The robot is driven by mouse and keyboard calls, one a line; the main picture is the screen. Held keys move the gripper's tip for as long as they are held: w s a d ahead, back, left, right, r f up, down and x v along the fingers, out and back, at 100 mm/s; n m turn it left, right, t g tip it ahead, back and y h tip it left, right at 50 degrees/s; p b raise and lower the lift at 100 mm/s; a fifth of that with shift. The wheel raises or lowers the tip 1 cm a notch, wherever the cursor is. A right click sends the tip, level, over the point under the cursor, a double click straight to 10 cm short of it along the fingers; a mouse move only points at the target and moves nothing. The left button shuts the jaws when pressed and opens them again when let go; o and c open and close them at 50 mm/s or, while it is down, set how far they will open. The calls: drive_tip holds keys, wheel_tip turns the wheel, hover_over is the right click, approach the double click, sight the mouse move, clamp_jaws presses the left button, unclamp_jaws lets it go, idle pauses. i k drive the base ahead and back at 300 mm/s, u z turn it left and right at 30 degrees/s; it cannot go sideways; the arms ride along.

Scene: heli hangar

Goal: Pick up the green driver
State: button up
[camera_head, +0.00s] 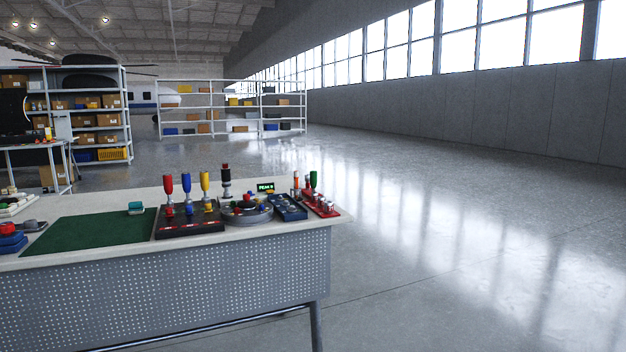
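A green-handled driver (314,180) stands upright at the right end of the workbench (335,217), at the red rack (322,208). An orange-topped tool (296,180) stands just left of it. Red (168,187), blue (186,187) and yellow (205,184) handled drivers stand upright in a dark block (188,222) farther left. The lower part of the green driver is hard to make out among the rack's small parts. My gripper is not in view.
A round grey turntable-like fixture (246,212) and a blue tray (289,207) sit between the block and the rack. A green mat (92,231) covers the bench's left part. Shelving (232,108) stands behind. The floor (470,240) right of the bench is clear.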

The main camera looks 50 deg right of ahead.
sight(313, 174)
drive_tip(key=z, duration=0.7)
drive_tip(key=i, duration=0.9)
drive_tip(key=z, duration=0.9)
